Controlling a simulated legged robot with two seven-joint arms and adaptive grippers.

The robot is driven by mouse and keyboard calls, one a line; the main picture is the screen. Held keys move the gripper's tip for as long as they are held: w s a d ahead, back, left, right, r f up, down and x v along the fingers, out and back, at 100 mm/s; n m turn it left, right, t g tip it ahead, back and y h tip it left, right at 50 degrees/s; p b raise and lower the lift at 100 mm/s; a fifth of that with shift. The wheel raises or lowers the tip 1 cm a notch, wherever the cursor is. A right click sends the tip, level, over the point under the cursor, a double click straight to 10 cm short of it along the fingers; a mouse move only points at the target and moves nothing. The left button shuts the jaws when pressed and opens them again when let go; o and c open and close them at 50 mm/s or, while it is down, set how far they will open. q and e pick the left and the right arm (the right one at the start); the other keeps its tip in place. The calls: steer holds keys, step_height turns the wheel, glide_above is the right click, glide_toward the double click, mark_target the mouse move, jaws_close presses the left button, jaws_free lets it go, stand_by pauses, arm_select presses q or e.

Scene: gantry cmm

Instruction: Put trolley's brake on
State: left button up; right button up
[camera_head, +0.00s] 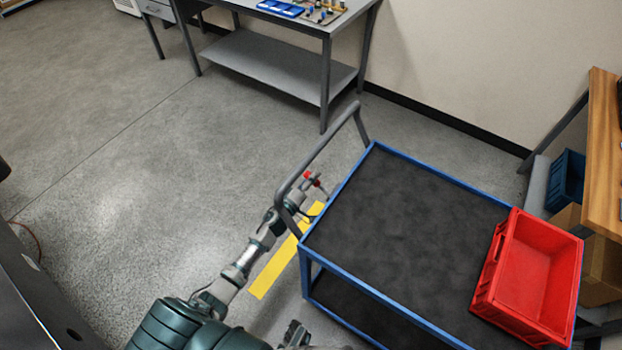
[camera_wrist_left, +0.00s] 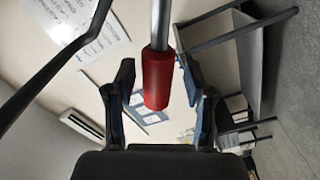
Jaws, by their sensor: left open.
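The trolley (camera_head: 400,225) has a blue frame, dark shelves and a grey tubular push handle (camera_head: 320,152) on its left side. Small red parts (camera_head: 308,174) show near the foot of the handle. In the left wrist view a red cylindrical grip (camera_wrist_left: 157,80) sits on the end of a silver rod.
A red bin (camera_head: 539,280) stands on the trolley's right end. A yellow floor strip (camera_head: 275,265) lies beside my left arm. A grey workbench (camera_head: 275,60) stands behind, and a wooden-topped table (camera_head: 604,160) at the right.

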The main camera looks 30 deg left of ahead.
arm_select(q)
jaws_close()
